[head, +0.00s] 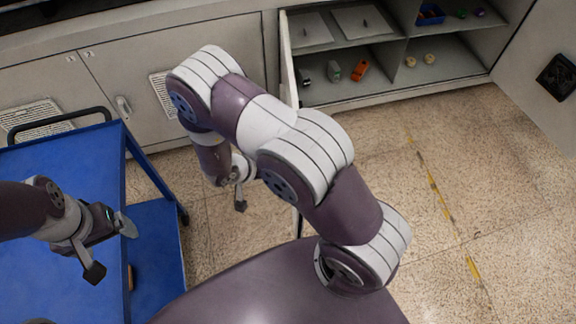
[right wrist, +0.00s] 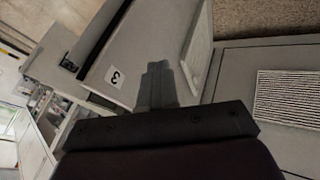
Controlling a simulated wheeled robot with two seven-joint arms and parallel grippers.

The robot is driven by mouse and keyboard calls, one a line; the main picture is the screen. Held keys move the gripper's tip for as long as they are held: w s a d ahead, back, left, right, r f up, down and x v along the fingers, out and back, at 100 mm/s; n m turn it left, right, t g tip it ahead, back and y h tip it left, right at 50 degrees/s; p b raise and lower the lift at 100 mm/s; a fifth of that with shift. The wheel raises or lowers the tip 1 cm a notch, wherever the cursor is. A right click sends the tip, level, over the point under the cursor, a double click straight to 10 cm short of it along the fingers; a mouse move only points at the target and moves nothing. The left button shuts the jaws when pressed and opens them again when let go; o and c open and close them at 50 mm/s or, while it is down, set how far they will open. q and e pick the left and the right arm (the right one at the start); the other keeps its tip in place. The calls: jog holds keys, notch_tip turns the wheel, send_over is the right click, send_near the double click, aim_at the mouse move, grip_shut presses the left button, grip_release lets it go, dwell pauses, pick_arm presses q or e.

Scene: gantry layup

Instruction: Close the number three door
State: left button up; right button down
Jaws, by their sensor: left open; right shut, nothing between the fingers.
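The number three door (right wrist: 143,45) shows in the right wrist view as a pale panel with a "3" label. In the head view, a pale door seen nearly edge-on (head: 288,62) stands open at the left side of the open cabinet; its number is not visible there. My right gripper (right wrist: 158,85) is shut and empty, its fingers in front of the labelled panel; I cannot tell whether they touch it. In the head view my right gripper (head: 240,196) is partly hidden by its own arm. My left gripper (head: 111,248) is open and empty above the blue cart.
The open cabinet (head: 392,44) holds several small items on its shelves. Another open door (head: 545,75) with a black square stands at the right. The blue cart (head: 75,165) with a black handle is at the left. The speckled floor (head: 470,200) at right is clear.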

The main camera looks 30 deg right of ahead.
jog(key=s+d+f, duration=0.1)
jog(key=d+f, duration=0.2)
jog(key=d, duration=0.3)
dwell(0.3)
